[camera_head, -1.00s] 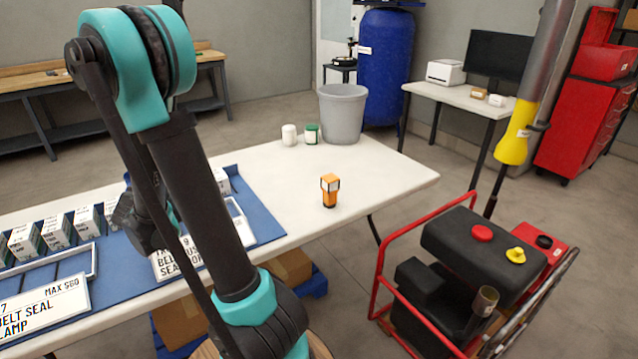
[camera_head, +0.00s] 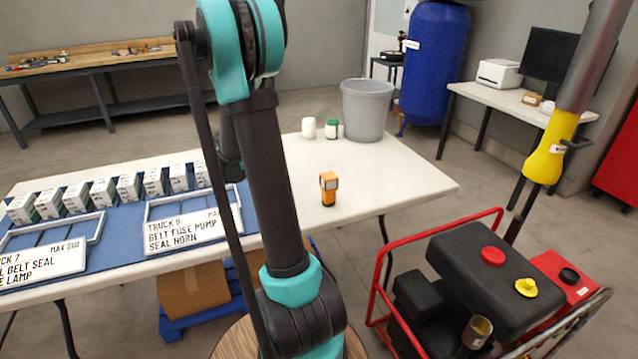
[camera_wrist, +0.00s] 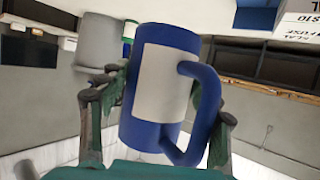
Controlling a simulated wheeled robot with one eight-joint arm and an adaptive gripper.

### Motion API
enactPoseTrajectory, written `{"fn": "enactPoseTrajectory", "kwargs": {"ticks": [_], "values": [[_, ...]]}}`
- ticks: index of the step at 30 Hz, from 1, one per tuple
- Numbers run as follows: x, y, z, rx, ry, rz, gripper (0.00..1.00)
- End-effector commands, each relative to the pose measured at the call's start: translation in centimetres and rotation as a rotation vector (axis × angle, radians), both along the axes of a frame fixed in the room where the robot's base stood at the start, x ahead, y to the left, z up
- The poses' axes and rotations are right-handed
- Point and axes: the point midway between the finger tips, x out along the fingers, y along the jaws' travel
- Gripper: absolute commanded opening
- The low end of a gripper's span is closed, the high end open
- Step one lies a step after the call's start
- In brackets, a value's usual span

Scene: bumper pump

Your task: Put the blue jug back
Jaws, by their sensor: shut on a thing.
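The blue jug (camera_wrist: 188,41) fills the middle of the wrist view, blue with a pale blank label and a blue handle on its right. My gripper (camera_wrist: 155,115) is shut on it, one finger at each side of the body. The wrist view is tilted, so I cannot tell how upright the jug is. In the head view my arm stands in front of the table, and neither the gripper nor the jug shows there.
The white table (camera_head: 400,183) holds an orange device (camera_head: 328,188), a grey bin (camera_head: 367,110), a white jar, a green jar, several boxes and label trays (camera_head: 190,232). Its right part has bare room. A red-framed generator (camera_head: 480,290) stands at the right front.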

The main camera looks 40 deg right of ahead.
Motion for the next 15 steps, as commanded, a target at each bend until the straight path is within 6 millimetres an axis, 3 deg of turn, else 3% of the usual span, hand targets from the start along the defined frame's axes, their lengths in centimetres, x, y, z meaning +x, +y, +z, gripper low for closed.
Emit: {"fn": "enactPoseTrajectory", "kwargs": {"ticks": [1,6,10,15], "values": [[-0.5,-2.5,0.5,0.0,0.001,-0.06,0.26],[-2.7,-9.7,2.5,-0.001,0.002,-0.258,0.26],[-4.6,-13.9,3.9,-0.001,0.002,-0.38,0.26],[-6.5,-17.2,5.1,-0.001,0.003,-0.482,0.26]]}}
